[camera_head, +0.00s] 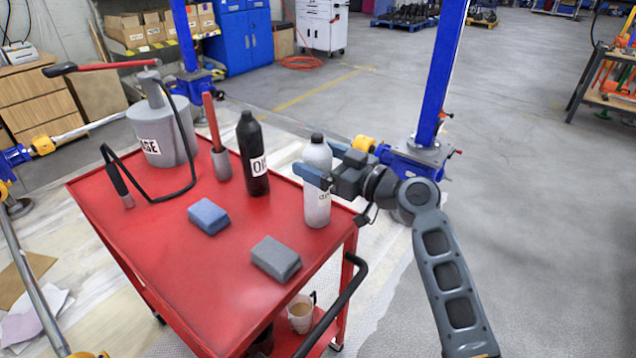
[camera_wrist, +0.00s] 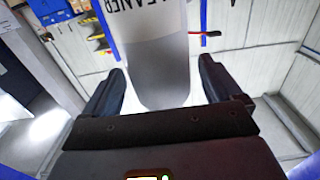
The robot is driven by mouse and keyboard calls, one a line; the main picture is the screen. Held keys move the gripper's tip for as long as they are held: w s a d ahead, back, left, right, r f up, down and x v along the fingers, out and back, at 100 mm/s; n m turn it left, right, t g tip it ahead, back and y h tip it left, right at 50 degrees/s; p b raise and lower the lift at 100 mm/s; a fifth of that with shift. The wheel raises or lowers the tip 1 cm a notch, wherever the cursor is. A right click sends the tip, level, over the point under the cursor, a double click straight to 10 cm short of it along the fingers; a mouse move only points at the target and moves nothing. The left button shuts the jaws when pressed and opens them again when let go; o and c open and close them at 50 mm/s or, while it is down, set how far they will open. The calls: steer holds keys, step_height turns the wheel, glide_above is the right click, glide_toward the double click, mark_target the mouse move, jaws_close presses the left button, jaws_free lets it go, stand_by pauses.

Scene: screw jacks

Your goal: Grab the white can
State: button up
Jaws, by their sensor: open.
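The white can (camera_head: 317,200) is a tall whitish bottle with a dark cap. It stands upright near the right edge of the red cart top (camera_head: 170,262). My gripper (camera_head: 318,168) is at its upper part, coming from the right, with a finger on the near side of it. In the wrist view the can (camera_wrist: 158,60), with part of a "CLEANER" label, reaches down between the two fingers of my gripper (camera_wrist: 163,90). The fingers are apart, with gaps at both sides of it. The can's top is out of the wrist view.
A black bottle (camera_head: 252,155) stands left of the can. A red-handled tool (camera_head: 218,145) and a grey grease pump (camera_head: 165,130) are farther left. A blue block (camera_head: 208,216) and a grey block (camera_head: 276,259) lie in front. A mug (camera_head: 301,314) is on the lower shelf.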

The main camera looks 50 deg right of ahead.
steer(key=shift+w+a+f, duration=0.1)
steer(key=shift+w, duration=1.2)
steer(key=shift+c, duration=0.3)
jaws_close()
